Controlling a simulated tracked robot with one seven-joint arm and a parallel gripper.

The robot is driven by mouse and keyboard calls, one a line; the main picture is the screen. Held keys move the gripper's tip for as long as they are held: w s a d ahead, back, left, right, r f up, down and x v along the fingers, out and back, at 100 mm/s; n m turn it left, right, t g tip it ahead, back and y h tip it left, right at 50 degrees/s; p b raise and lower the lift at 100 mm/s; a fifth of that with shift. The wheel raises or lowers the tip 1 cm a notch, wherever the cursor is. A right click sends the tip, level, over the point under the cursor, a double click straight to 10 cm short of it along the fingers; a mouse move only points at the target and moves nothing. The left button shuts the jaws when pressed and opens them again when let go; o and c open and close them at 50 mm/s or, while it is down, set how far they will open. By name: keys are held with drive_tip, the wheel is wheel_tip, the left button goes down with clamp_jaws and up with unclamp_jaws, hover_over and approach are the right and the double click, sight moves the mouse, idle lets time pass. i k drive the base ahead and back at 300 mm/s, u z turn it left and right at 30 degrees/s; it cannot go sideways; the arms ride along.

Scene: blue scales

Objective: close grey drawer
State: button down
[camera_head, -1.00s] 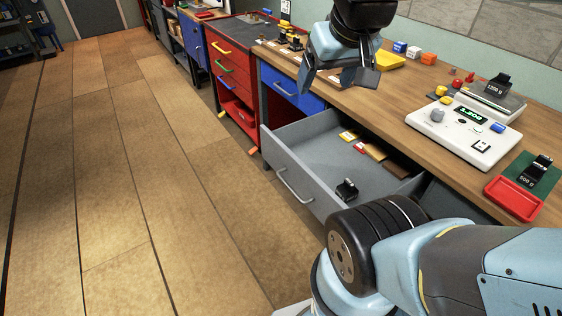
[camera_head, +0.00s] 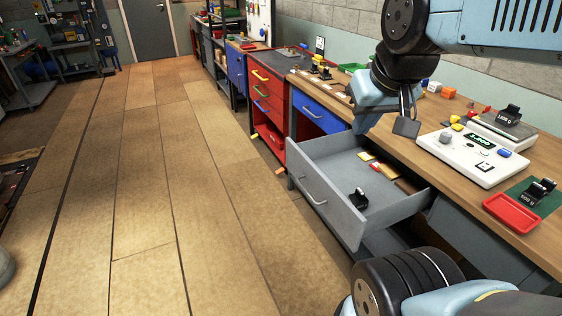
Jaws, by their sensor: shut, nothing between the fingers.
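The grey drawer (camera_head: 330,199) stands pulled out from under the wooden workbench, with its front panel and metal handle (camera_head: 311,190) facing the floor on the left. Inside it lie a black weight (camera_head: 358,199) and several small coloured boxes (camera_head: 376,166). My gripper (camera_head: 388,128) is above the back part of the drawer, near the bench edge. It is shut and holds nothing. It looks apart from the drawer and its handle.
A white scale (camera_head: 472,155) and a red tray (camera_head: 512,213) sit on the bench (camera_head: 437,184) at the right. A blue drawer (camera_head: 318,113) and a red cabinet (camera_head: 266,112) stand beyond. The floor (camera_head: 150,200) at the left is clear.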

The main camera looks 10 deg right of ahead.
sight(328, 170)
drive_tip(key=u, duration=0.75)
drive_tip(key=i, duration=0.4)
drive_tip(key=z, duration=0.35)
